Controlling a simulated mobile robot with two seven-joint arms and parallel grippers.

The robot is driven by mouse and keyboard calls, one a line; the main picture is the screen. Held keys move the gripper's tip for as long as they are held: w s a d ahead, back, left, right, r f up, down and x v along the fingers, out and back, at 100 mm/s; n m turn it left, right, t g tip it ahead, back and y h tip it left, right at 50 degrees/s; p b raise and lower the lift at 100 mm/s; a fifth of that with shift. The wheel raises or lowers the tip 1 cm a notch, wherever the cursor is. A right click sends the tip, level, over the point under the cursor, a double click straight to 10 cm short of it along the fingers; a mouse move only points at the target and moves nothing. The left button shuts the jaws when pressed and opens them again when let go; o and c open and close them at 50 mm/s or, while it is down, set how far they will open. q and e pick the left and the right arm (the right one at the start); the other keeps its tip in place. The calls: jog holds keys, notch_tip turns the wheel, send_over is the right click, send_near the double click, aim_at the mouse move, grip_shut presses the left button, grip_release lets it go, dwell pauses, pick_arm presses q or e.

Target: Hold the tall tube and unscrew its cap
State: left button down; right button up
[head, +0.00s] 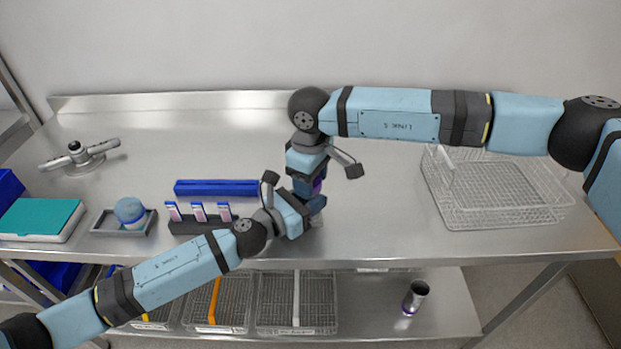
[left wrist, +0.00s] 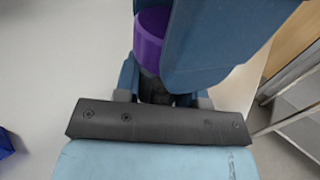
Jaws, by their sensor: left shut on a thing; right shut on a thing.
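The tall tube is mostly hidden between my two grippers. A purple part of it (head: 317,185) shows between them in the head view and as a purple cylinder in the left wrist view (left wrist: 150,38). I cannot tell whether this is the cap or the body. My left gripper (head: 312,203) comes from the lower left and is shut around the tube low down, just above the table. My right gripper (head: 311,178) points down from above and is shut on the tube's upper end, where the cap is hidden. The two grippers are very close together.
A wire basket (head: 495,224) is at the right. A blue ball (head: 130,210) sits in a grey tray. The table's back middle is clear.

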jog(key=o, duration=1)
